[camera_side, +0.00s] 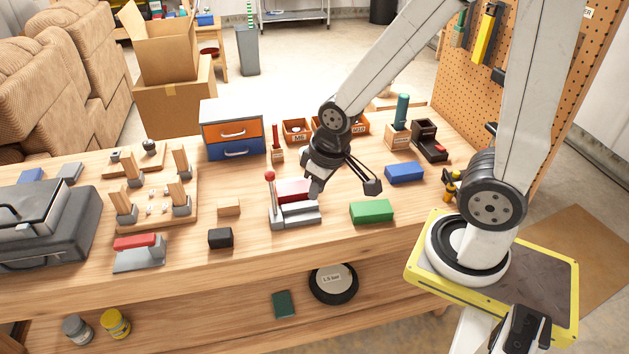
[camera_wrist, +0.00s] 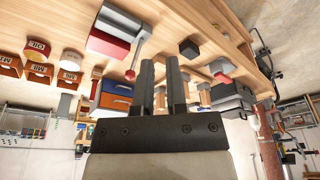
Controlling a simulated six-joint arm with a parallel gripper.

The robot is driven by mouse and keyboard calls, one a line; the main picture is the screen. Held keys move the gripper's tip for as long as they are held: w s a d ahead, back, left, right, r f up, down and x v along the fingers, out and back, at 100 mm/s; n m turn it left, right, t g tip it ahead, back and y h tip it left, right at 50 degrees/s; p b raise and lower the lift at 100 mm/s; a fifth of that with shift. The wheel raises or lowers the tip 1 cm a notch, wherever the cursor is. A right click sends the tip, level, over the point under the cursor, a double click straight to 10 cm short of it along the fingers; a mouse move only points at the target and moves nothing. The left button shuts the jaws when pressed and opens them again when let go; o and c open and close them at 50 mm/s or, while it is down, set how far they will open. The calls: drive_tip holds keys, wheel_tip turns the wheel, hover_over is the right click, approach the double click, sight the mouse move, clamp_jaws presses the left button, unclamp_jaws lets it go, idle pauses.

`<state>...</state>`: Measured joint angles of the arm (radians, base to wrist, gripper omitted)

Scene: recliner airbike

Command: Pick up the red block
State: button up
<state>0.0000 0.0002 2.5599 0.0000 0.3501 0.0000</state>
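The red block (camera_side: 296,190) lies at the back of a grey fixture (camera_side: 297,217) with a red-knobbed lever, in the middle of the bench. In the wrist view the red block (camera_wrist: 107,44) shows at the upper left, beside the grey part of the fixture (camera_wrist: 119,21). My gripper (camera_side: 344,188) is above the bench, just right of the red block, and tilted. Its two fingers are apart with nothing between them. In the wrist view the gripper (camera_wrist: 161,62) points up the picture, with the red block to its left. One finger partly covers the block's right end in the side view.
The lever's red knob (camera_side: 270,175) stands up left of the block. A green block (camera_side: 371,211) and a blue block (camera_side: 404,172) lie to the right. A black block (camera_side: 220,238) and a wooden block (camera_side: 229,207) lie left. A drawer box (camera_side: 233,129) and bins stand behind.

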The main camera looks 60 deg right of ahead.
drive_tip(key=o, duration=1)
drive_tip(key=n+g, duration=0.3)
drive_tip(key=n, duration=0.6)
hover_over(293, 187)
drive_tip(key=f, duration=1)
drive_tip(key=shift+s+a+f, duration=0.3)
drive_tip(key=shift+f, duration=0.05)
drive_tip(key=shift+w+d+f, duration=0.15)
drive_tip(key=shift+d+f, duration=0.15)
drive_tip(key=shift+f, duration=1.3)
drive_tip(key=shift+f, duration=0.15)
drive_tip(key=shift+f, duration=2.45)
